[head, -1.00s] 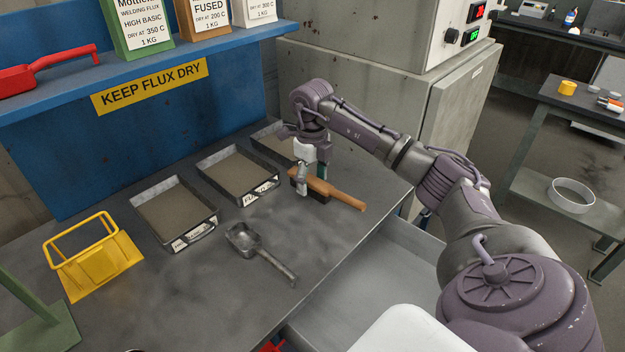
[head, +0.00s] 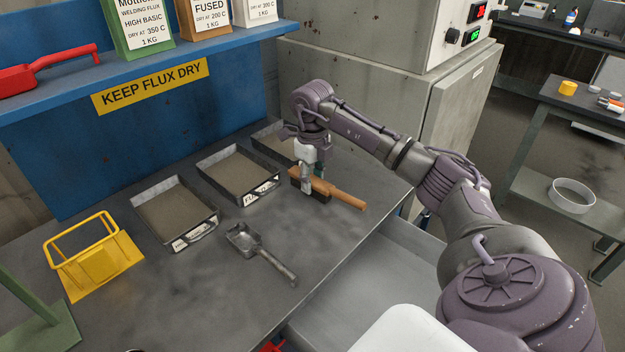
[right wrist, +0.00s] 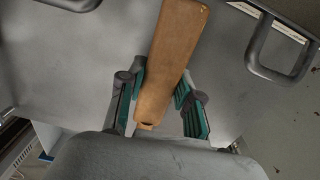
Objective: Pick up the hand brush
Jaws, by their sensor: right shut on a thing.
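The hand brush (head: 337,192) has a brown wooden handle and dark bristles, and lies near the right edge of the grey bench. My right gripper (head: 313,182) comes down from above, with its fingers around the brush near its bristle end. In the right wrist view the wooden brush body (right wrist: 168,60) runs between the two green-padded fingers of my right gripper (right wrist: 160,105). The gripper is shut on the brush. Whether the brush is clear of the bench is hard to tell. My left gripper is not in view.
A metal scoop (head: 258,250) lies on the bench (head: 215,290) left of the brush. Several flux trays (head: 175,240) stand behind. A yellow wire holder (head: 98,270) is at the left. An open drawer (head: 350,290) juts out below the bench's front edge.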

